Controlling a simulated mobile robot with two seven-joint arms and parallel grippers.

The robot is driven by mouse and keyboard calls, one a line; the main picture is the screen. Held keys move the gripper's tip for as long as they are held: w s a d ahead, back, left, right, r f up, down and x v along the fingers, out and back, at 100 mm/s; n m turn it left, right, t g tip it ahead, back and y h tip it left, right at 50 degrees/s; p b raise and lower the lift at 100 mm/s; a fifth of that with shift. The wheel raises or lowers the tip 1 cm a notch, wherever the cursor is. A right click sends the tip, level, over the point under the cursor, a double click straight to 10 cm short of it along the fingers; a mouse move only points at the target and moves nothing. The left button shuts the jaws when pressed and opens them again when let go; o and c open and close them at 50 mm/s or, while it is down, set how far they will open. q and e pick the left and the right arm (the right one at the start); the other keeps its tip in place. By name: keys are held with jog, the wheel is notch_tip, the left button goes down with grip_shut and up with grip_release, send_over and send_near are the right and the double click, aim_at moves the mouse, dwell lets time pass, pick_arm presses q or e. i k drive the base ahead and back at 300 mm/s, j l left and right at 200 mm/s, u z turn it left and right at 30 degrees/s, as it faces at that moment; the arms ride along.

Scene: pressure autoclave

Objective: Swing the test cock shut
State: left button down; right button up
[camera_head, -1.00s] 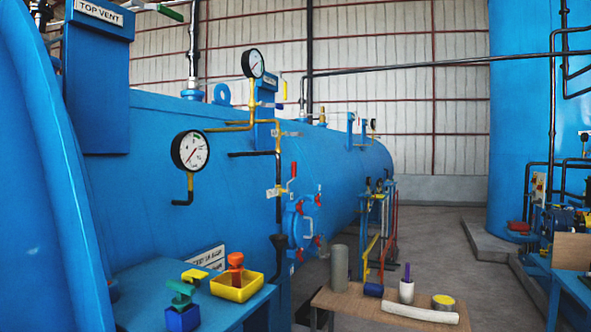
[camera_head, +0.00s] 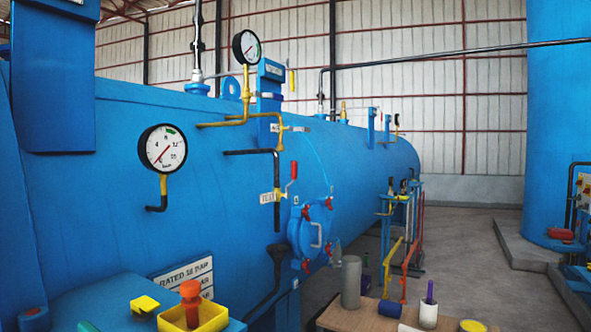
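The test cock (camera_head: 281,197) is on the pipework at the side of the large blue autoclave vessel (camera_head: 95,200). A pale tag reading "TEST" (camera_head: 266,198) hangs on the dark pipe beside it. Its red-handled lever (camera_head: 292,174) points up, tilted slightly right. The dark pipe runs down from the cock, and a black funnel-shaped piece (camera_head: 277,252) sits below. Neither of my grippers is in view.
A round hatch with red clamps (camera_head: 316,232) is right of the cock. A pressure gauge (camera_head: 163,149) is to its left, another (camera_head: 246,47) above. A yellow tray (camera_head: 212,318) and a wooden table (camera_head: 345,320) stand low in front. Open floor (camera_head: 480,240) lies right.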

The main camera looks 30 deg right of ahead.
aim_at(294, 164)
jog(key=i+l, duration=0.15)
jog(key=l, duration=0.2)
jog(key=i+l+u, duration=0.1)
jog(key=l, duration=0.2)
jog(key=i+l, duration=0.1)
jog(key=l, duration=0.25)
jog(key=i+l+u, duration=0.1)
jog(key=l, duration=0.25)
jog(key=i+l+u, duration=0.1)
jog(key=l, duration=0.25)
